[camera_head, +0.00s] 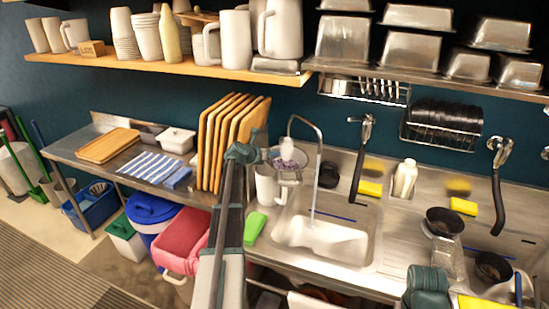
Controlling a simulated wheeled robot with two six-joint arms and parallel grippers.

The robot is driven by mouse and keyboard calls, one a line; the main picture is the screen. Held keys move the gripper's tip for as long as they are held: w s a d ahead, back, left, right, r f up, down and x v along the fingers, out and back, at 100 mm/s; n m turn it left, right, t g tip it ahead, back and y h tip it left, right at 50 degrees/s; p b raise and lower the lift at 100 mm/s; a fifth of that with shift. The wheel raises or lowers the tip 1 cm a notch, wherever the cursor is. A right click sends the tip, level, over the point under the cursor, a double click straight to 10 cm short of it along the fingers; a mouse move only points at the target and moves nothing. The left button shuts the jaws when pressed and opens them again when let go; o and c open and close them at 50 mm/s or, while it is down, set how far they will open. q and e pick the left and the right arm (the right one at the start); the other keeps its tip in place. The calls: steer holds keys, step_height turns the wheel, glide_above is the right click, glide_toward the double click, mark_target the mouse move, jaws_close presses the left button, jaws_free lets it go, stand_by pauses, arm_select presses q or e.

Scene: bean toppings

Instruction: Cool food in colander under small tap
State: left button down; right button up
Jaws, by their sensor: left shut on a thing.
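My left gripper (262,155) is shut on the colander (287,170), a small mesh bowl. My left arm reaches up to it from the bottom middle. Purple-dark food (287,164) shows in the colander. The colander is at the back left of the sink (322,237). A teal part of my right arm shows at the bottom right; its fingers cannot be made out.
A white jug (267,185) stands just below the colander. Upright cutting boards (225,140) stand close on the left. A green sponge (255,226) lies left of the sink. Black bowls (444,222) and a white bottle (405,178) are on the right counter.

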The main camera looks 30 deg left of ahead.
mark_target(288, 158)
arm_select(q)
steer(key=shift+w+d+f+b, duration=0.5)
steer(key=shift+w+f+b, duration=0.05)
steer(key=shift+w, duration=0.25)
steer(key=shift+w+d+f+b, duration=0.45)
steer(key=shift+w+f+b, duration=0.1)
steer(key=shift+w, duration=0.2)
steer(key=shift+w+d+f+b, duration=0.3)
steer(key=shift+w+d+b, duration=0.05)
steer(key=shift+w, duration=0.15)
steer(key=shift+w+d+f+b, duration=0.25)
steer(key=shift+w+d+b, duration=0.1)
steer(key=shift+w, duration=0.1)
steer(key=shift+w+d+f+b, duration=0.35)
steer(key=shift+w+b, duration=0.1)
steer(key=shift+b, duration=0.05)
steer(key=w+d+f+b, duration=0.2)
steer(key=w+d+f, duration=0.1)
steer(key=w, duration=0.4)
steer(key=shift+d, duration=0.6)
steer(key=shift+s, duration=0.1)
steer(key=shift+s+d, duration=0.1)
steer(key=shift+s+d, duration=0.15)
steer(key=shift+d, duration=0.1)
